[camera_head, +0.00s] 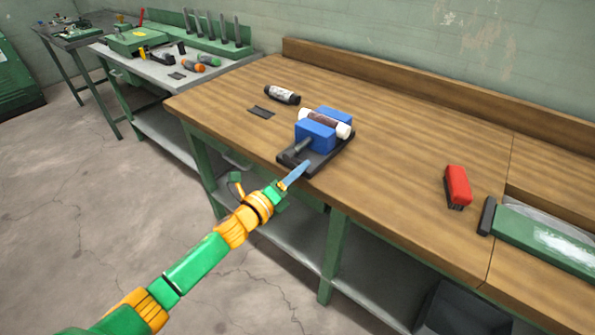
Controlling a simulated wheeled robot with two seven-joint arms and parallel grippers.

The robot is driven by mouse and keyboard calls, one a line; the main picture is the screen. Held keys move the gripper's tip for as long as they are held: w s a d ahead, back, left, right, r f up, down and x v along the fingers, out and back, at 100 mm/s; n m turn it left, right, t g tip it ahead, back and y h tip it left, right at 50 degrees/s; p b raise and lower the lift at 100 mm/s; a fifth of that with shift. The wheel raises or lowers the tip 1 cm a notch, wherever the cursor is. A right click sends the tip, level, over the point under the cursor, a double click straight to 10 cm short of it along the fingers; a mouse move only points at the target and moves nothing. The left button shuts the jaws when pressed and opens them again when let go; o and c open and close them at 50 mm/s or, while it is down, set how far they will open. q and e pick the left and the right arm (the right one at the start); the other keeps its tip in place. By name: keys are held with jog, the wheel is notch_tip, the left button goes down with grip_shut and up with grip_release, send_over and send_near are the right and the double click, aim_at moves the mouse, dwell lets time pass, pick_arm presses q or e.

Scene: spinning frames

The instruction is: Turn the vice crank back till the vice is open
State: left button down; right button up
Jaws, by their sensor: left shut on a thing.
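The vice sits near the front edge of the wooden bench, with two blue jaws (315,134) on a dark base plate (335,158). A brown and white cylinder (325,123) lies between the jaws; I cannot tell whether both press on it. A grey screw (303,146) comes out of the front jaw toward me. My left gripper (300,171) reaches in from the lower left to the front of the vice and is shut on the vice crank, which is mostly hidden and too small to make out. My right gripper is not in view.
On the wooden bench (400,150) are a dark bottle (282,95), a flat dark piece (261,112), a red brush (457,186) and a green tool (545,238) at right. A raised board runs along the back. The bench is clear between vice and brush.

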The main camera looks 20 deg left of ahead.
aim_at(296, 162)
pick_arm(q)
jog(key=r+n+p, duration=0.1)
jog(key=r+n, duration=0.1)
jog(key=r+n+p, duration=0.1)
jog(key=n, duration=0.1)
jog(key=shift+a+p, duration=0.25)
jog(key=shift+p, duration=0.05)
jog(key=n, duration=0.1)
jog(key=a+r+n+p, duration=0.1)
jog(key=n, duration=0.1)
jog(key=n+p, duration=0.1)
jog(key=shift+w+a+r+n, duration=0.15)
jog(key=shift+r+n, duration=0.15)
jog(key=shift+r, duration=0.1)
jog(key=w+a+f+n+b, duration=0.1)
jog(key=a+n+b, duration=0.2)
jog(key=n, duration=0.9)
jog(key=w+a+f+n+b, duration=0.1)
jog(key=a+n+b, duration=0.3)
jog(key=n, duration=0.9)
jog(key=shift+w+a+f, duration=0.25)
jog(key=shift+a+f, duration=0.55)
